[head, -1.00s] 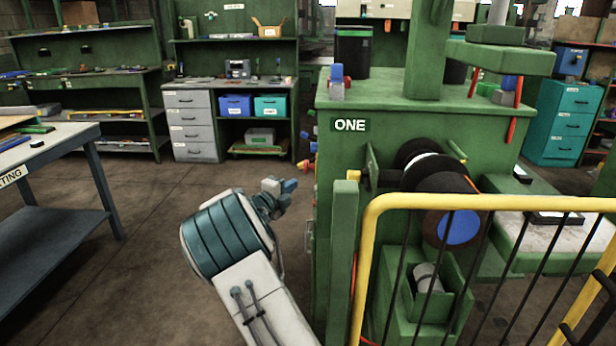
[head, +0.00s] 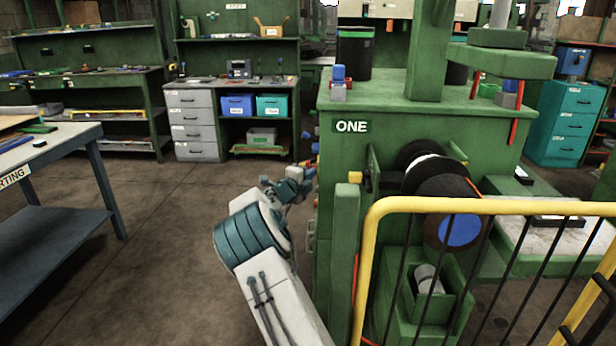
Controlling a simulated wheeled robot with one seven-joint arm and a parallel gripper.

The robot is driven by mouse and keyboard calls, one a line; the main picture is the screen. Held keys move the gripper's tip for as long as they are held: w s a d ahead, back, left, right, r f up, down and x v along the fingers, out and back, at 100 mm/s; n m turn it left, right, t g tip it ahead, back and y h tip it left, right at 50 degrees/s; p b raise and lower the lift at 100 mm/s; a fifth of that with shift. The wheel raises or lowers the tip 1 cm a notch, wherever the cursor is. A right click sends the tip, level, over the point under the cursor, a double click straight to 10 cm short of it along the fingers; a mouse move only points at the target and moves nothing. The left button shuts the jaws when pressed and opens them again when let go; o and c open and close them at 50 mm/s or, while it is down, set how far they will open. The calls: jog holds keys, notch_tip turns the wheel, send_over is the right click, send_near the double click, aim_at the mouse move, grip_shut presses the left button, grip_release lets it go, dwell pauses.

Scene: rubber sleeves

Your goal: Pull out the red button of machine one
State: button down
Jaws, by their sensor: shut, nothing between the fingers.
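A yellow railing (head: 480,204) stands before the machine on the right. A labelled table (head: 60,150) is at the left. Grey drawers (head: 193,125) and a bench with blue and teal bins (head: 272,105) stand behind. The floor between is clear.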

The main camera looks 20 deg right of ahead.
jog(key=shift+w+a, duration=0.2)
jog(key=shift+a, duration=0.3)
jog(key=shift+w+a, duration=0.2)
jog(key=shift+a, duration=0.25)
jog(key=b+v, duration=0.3)
jog(key=v, duration=0.7)
